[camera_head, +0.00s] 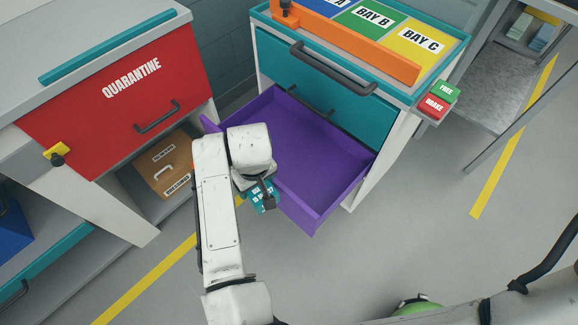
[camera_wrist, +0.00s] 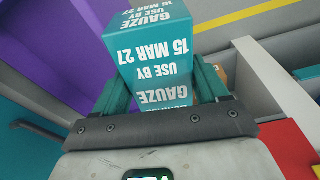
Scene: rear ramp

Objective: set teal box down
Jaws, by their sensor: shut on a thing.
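In the wrist view the box (camera_wrist: 156,45) shows white print reading GAUZE, USE BY 15 MAR 27, upside down. My gripper (camera_wrist: 160,85) has a teal-green finger on each side of it. In the head view the box overlaps the near-left edge of the open purple drawer (camera_head: 305,160). Its height above that edge cannot be told. The visible drawer floor is bare; my arm hides its left part.
The teal cart carries an orange bar (camera_head: 350,48) and the bay B (camera_head: 370,27) and bay C (camera_head: 418,43) panels. A red QUARANTINE cabinet (camera_head: 115,100) stands left, above a brown box (camera_head: 163,163). Grey floor is open on the right.

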